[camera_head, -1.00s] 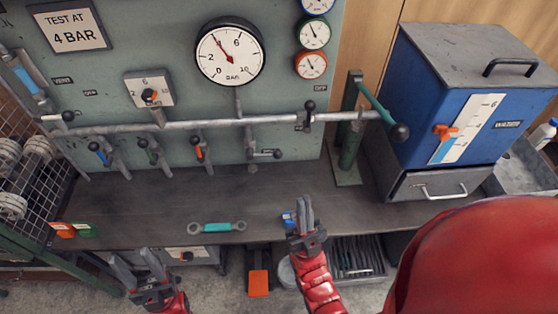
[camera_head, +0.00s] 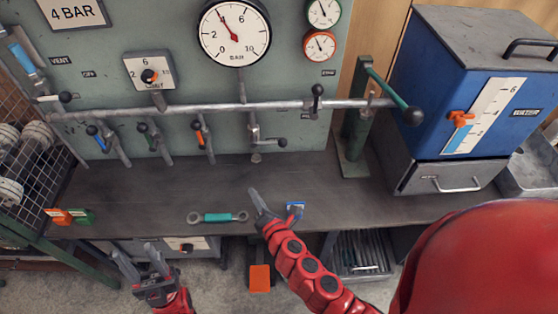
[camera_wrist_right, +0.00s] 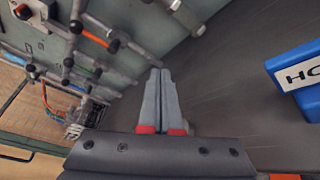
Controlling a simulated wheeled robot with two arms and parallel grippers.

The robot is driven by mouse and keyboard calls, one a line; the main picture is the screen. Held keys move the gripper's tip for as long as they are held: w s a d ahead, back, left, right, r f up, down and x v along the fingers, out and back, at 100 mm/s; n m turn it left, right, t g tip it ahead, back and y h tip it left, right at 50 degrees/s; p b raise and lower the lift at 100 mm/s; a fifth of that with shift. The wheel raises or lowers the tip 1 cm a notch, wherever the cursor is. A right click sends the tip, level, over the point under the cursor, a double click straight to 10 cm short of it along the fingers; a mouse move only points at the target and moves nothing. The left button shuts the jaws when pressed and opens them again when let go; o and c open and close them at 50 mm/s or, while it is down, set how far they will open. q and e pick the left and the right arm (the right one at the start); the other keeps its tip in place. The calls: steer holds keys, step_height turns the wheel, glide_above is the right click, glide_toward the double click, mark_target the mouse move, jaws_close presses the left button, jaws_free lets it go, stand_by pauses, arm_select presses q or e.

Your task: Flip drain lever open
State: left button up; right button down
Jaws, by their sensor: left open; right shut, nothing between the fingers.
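On the panel's lower middle, a horizontal lever with a black knob (camera_head: 270,142) juts right from a short drop pipe (camera_head: 253,128). It looks like the drain lever, but I cannot read its label. My right gripper (camera_head: 257,198) is shut and empty, over the bench below this lever and apart from it. Its closed fingers (camera_wrist_right: 160,85) also show in the right wrist view, pointing toward the panel's foot. My left gripper (camera_head: 136,260) is open and empty, low at the left in front of the bench.
Blue (camera_head: 100,140), green (camera_head: 147,137) and orange (camera_head: 201,135) levers hang left of it under the long pipe (camera_head: 220,109). A blue tank (camera_head: 435,85) stands right.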

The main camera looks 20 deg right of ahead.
steer(key=d+r+n+h, duration=0.1)
steer(key=d+r+h, duration=0.2)
steer(key=d+h, duration=0.3)
steer(key=shift+d+r+t+b, duration=0.35)
steer(key=shift+d+t, duration=0.05)
steer(key=shift+d, duration=0.7)
steer(key=shift+s, duration=0.1)
steer(key=x, duration=1)
steer(key=shift+p, duration=0.45)
steer(key=shift+d, duration=0.1)
steer(key=shift+r+n+p, duration=0.3)
steer(key=shift+n+p, duration=0.1)
steer(key=shift+p, duration=0.2)
steer(key=shift+r, duration=0.15)
